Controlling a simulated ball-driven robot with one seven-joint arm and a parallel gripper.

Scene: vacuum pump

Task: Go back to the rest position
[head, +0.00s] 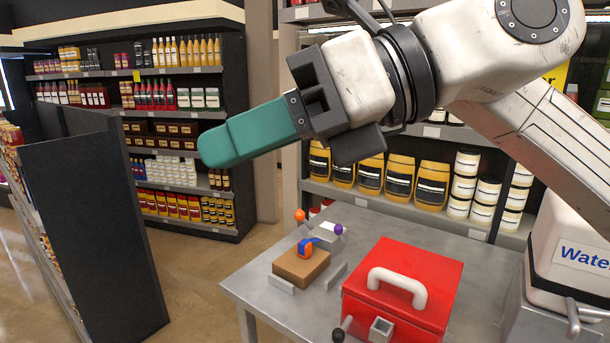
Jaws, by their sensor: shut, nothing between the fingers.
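My gripper (205,150) is at the upper middle of the head view, raised well above the table and pointing left. Its teal fingers are together, with nothing between them. The arm comes in from the right. Below it, on the grey table (255,293), a brown block (300,268) sits with a small blue and orange part (305,248) on top. An orange ball knob (300,215) and a purple ball knob (338,229) stand behind the block. The gripper touches none of these.
A red box (403,285) with a white handle stands on the table, right of the block. A white container (580,255) labelled "Water" is at the right edge. Stocked shelves (180,120) line the back. A dark partition (95,220) stands left, with open floor between it and the table.

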